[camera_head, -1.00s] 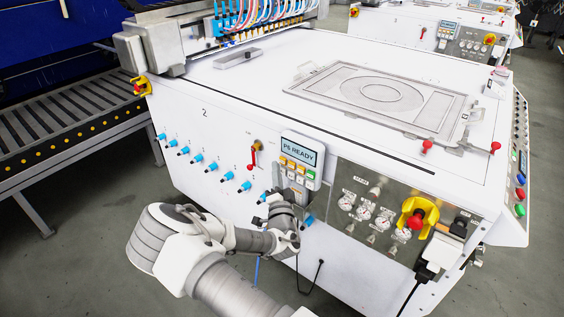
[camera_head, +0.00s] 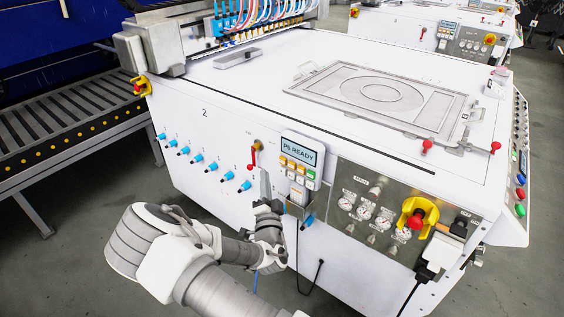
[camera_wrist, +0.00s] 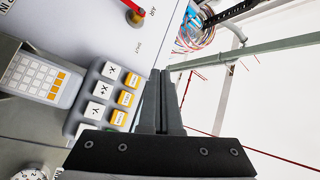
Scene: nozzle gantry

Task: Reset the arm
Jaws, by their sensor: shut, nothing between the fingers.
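My gripper (camera_head: 265,190) is in front of the white machine's front panel, left of the keypad and below the red lever. Its fingers point up. In the wrist view, the two dark fingers of my gripper (camera_wrist: 160,100) are together with nothing between them. The control panel (camera_head: 301,155) has a screen reading "P6 READY" with orange, white and green buttons. Its white and orange keys (camera_wrist: 110,95) show left of the fingers in the wrist view. I cannot tell the exact gap between my gripper and the panel.
Gauges and a yellow-collared red stop button (camera_head: 416,222) are to the right. A roller conveyor (camera_head: 70,120) is at far left. Grey floor is open in front.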

